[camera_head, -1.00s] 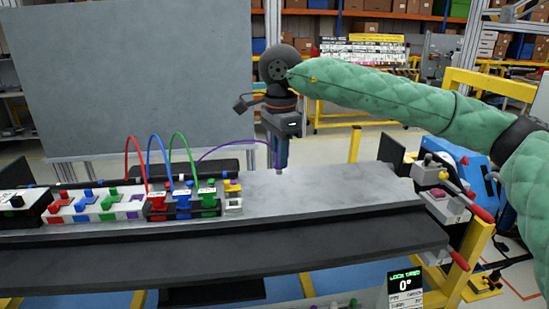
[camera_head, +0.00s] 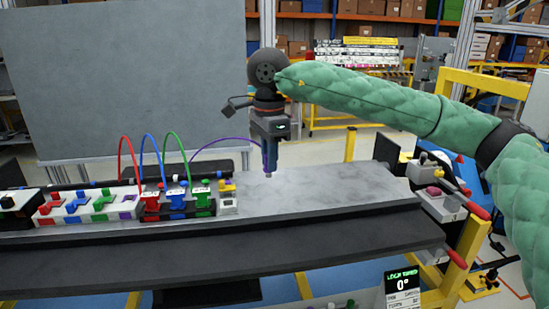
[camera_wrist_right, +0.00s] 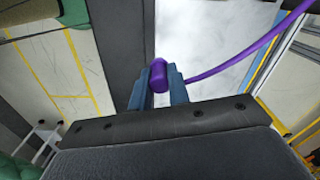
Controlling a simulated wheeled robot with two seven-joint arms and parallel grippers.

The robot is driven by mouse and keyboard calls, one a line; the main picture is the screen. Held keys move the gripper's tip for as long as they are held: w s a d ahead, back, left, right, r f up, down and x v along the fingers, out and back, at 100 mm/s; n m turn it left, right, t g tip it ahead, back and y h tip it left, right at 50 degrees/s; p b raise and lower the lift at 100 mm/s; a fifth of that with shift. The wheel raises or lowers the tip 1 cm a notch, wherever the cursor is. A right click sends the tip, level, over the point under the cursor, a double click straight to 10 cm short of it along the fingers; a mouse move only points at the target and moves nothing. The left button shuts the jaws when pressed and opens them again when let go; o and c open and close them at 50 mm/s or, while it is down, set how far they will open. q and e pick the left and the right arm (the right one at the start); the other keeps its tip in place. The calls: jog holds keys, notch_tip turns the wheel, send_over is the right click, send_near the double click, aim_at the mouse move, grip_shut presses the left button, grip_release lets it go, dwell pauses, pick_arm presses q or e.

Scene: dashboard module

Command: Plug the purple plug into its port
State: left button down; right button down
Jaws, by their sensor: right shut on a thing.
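The purple plug (camera_wrist_right: 158,75) shows between the blue fingers of my right gripper (camera_wrist_right: 158,88) in the wrist view, its purple cable running to the upper right. In the head view my right gripper (camera_head: 269,168) points down, shut on the plug, over the grey bench right of the connector module. The plug is mostly hidden there by the fingers; the purple cable (camera_head: 215,142) arcs left from it. A purple-marked spot (camera_head: 126,214), which looks like the port, is at the right end of the white block (camera_head: 88,209). My left gripper is not in view.
Red, blue and green cables (camera_head: 154,150) arch over the black block (camera_head: 178,208) beside the white one. A yellow-topped unit (camera_head: 227,198) stands at the module's right end. The grey bench top (camera_head: 335,187) is clear to the right.

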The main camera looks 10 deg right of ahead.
jog(key=shift+w+a+b, duration=0.3)
jog(key=shift+w+a, duration=0.3)
jog(key=shift+a, duration=2.5)
jog(key=shift+w+a+b, duration=0.3)
jog(key=shift+w+a, duration=0.35)
jog(key=shift+a, duration=2.45)
jog(key=shift+w+a+b, duration=0.3)
jog(key=shift+w+a, duration=0.3)
jog(key=shift+a, duration=2.5)
jog(key=w+a+p, duration=0.1)
jog(key=w+a, duration=0.2)
jog(key=a, duration=1.3)
jog(key=shift+w+a, duration=0.2)
jog(key=shift+a, duration=0.15)
